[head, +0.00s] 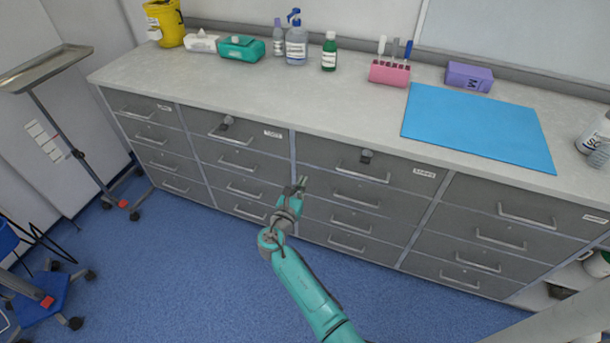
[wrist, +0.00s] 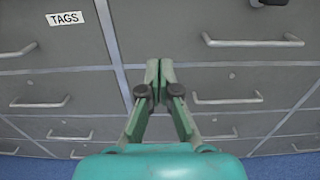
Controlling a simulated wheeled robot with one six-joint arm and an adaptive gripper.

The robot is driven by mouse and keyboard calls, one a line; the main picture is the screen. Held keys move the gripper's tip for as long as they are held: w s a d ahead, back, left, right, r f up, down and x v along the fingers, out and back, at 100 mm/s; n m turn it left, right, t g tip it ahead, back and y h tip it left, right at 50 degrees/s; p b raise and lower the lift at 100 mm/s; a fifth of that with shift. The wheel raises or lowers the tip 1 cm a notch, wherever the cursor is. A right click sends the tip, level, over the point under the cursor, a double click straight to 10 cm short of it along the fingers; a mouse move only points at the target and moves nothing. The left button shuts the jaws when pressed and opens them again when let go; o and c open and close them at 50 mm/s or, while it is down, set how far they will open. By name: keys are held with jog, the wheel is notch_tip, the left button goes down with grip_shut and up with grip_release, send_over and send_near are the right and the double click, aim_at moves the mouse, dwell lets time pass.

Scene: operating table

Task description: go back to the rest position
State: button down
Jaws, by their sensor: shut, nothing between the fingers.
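My gripper (head: 302,182) is at the end of my teal arm, in front of the grey drawer cabinet (head: 298,150). In the wrist view, the gripper's two fingers (wrist: 159,72) are closed together with nothing between them. They point toward the drawer fronts, near the seam between two drawer columns. Whether the fingertips touch the cabinet cannot be told.
The grey counter (head: 330,100) holds a blue mat (head: 475,125), a pink rack (head: 389,73), a purple box (head: 468,77), a teal pack (head: 241,48) and several bottles. A wheeled tray stand (head: 45,68) is at left. Blue floor (head: 190,265) is open before the drawers.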

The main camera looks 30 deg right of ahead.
jog(key=s+a+f+m+y, duration=0.2)
jog(key=s+f+y, duration=0.1)
jog(key=s+f, duration=0.4)
jog(key=s+a+f+m+y, duration=0.25)
jog(key=s+f, duration=0.35)
jog(key=s, duration=0.3)
jog(key=s+a+m+t+y, duration=0.1)
jog(key=s+a+m+y, duration=0.15)
jog(key=s, duration=0.45)
jog(key=s+a+m+y, duration=0.2)
jog(key=s+a+y, duration=0.15)
jog(key=s, duration=0.35)
jog(key=s+a+r+m+t+y, duration=0.1)
jog(key=s+a+r+m, duration=0.1)
jog(key=s+r+m, duration=0.3)
jog(key=s+a+r+m+y, duration=0.2)
jog(key=s+a, duration=0.1)
jog(key=s, duration=0.5)
jog(key=s+r+m+t, duration=0.1)
jog(key=s+r+m, duration=0.3)
jog(key=r, duration=0.4)
jog(key=s+r+m+t, duration=0.1)
jog(key=s+r+m, duration=0.3)
jog(key=r, duration=0.4)
jog(key=shift+a+m, duration=0.35)
jog(key=shift+m, duration=0.25)
